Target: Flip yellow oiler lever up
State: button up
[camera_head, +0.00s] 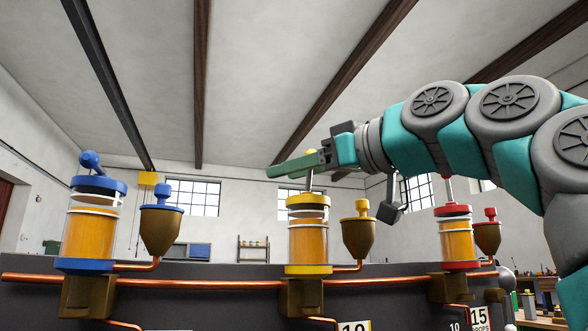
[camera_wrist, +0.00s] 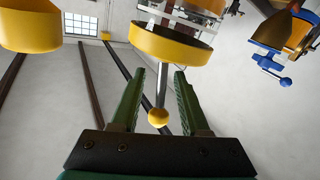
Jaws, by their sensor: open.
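The yellow oiler (camera_head: 308,235) is a glass cylinder of amber oil with a yellow cap, in the middle of the head view. Its lever, a thin metal stem with a yellow ball (camera_wrist: 158,117), stands up from the cap and looks close to upright. In the wrist view the yellow cap (camera_wrist: 170,45) is at the top and the stem runs between my fingers. My gripper (camera_head: 285,168) is open around the lever, one green finger on each side, with gaps visible. In the head view my gripper hides part of the stem. The fingers also show in the wrist view (camera_wrist: 160,78).
The blue oiler (camera_head: 90,230) is at left, its blue ball lever tilted. The red oiler (camera_head: 458,240) is at right, its lever top hidden behind my arm. Yellow (camera_head: 358,235), blue and red funnel cups stand beside them. A copper pipe (camera_head: 200,283) runs along the front.

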jog(key=shift+c, duration=0.4)
grip_shut()
jog(key=shift+r, duration=0.1)
